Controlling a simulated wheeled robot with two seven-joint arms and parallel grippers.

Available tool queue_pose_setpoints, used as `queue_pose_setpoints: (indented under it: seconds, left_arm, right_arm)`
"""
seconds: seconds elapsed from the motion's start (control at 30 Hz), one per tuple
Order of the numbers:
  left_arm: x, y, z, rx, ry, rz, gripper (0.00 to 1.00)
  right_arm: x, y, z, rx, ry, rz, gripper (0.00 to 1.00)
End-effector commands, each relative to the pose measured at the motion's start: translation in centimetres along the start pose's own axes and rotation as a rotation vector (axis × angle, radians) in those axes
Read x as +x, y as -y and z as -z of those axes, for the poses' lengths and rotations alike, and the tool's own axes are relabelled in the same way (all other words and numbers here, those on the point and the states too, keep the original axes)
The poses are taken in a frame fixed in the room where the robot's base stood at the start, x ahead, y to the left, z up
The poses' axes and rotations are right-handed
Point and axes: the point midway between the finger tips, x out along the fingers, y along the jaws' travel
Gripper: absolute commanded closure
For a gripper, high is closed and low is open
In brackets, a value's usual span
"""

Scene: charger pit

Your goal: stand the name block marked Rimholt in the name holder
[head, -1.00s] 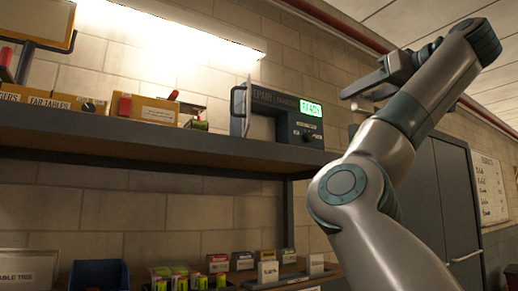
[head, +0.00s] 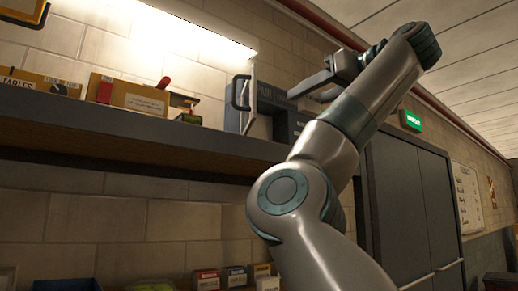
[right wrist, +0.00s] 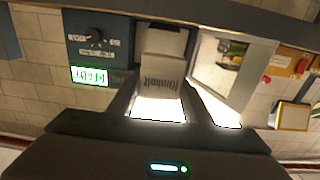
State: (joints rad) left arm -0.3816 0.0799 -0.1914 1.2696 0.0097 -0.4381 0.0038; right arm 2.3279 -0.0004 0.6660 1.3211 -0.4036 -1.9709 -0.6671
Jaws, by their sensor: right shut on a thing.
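The Rimholt block (right wrist: 161,76) is a pale block with dark lettering, upside down in the right wrist view. It sits between the dark fingers of my right gripper (head: 306,96), which is shut on it. In the head view the gripper is raised in front of the grey machine (head: 285,115) on the shelf, and I cannot make out the block there. I cannot tell whether the block touches the machine. I cannot pick out the name holder for sure. My left gripper is not in view.
The machine's door (head: 250,96) stands open; its lit display (right wrist: 90,76) shows in the right wrist view. Boxes, one a yellow box (head: 125,95), line the shelf (head: 120,136) to the left. Small boxes stand below. Grey cabinets (head: 405,205) are at right.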

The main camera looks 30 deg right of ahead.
Motion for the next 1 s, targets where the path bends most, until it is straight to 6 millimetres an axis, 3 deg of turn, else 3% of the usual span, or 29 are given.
queue_pose_setpoints:
  seconds: [0.27, 0.67, 0.8, 1.0]
  left_arm:
    - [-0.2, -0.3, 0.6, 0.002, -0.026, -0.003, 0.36]
    - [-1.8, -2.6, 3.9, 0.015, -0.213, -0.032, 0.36]
    - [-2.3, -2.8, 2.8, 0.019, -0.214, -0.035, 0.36]
    - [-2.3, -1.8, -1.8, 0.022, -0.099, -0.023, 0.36]
  right_arm:
    - [1.4, 0.1, 0.1, 0.000, 0.003, 0.002, 0.77]
    - [9.4, 0.1, 0.3, 0.000, 0.004, 0.003, 0.77]
    - [12.5, 0.1, 0.4, 0.000, 0.004, 0.003, 0.77]
    - [15.3, 0.1, 0.2, 0.001, 0.003, 0.002, 0.77]
